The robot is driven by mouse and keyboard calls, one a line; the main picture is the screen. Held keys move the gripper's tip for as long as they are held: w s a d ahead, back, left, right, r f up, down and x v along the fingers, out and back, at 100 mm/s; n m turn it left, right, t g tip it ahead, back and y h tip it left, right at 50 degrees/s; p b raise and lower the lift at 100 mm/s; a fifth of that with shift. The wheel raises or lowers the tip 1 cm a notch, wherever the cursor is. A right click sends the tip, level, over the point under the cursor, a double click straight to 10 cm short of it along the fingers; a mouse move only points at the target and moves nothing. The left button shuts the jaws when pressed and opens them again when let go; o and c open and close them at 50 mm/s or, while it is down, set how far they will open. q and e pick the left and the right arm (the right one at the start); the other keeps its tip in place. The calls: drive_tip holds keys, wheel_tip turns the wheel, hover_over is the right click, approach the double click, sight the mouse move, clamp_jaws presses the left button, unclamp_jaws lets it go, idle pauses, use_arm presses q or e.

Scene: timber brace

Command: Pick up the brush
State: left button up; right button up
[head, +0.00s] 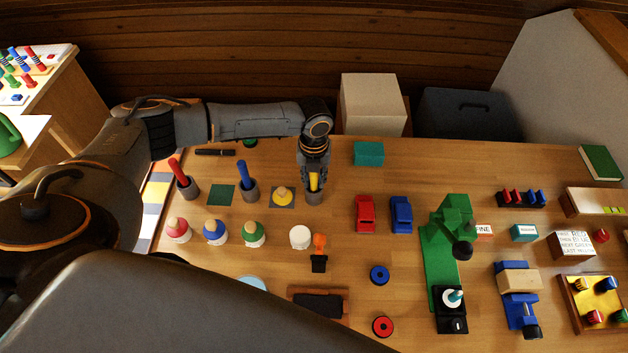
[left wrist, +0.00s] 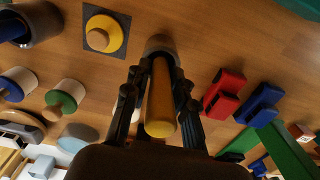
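A brush with a yellow handle (head: 314,182) stands in a grey cup (head: 313,198) in the middle of the table. My left gripper (head: 314,184) points down over it, with its fingers on either side of the handle. In the left wrist view the yellow handle (left wrist: 160,100) runs between the fingers, its end towards the camera. The fingertips are close to the handle; I cannot tell whether they touch it. Brushes with a red handle (head: 177,171) and a blue handle (head: 243,174) stand in grey cups to the left. My right gripper is not in view.
A yellow knobbed piece on a dark square (head: 283,196) lies just left of the cup. White pots with coloured lids stand in front.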

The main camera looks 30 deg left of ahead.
use_arm(q)
clamp_jaws()
drive_tip(key=shift+r, duration=0.15)
wheel_tip(320, 180, up, 9)
drive_tip(key=shift+r+b, duration=0.15)
drive_tip(key=shift+b, duration=0.8)
drive_tip(key=shift+r, duration=0.25)
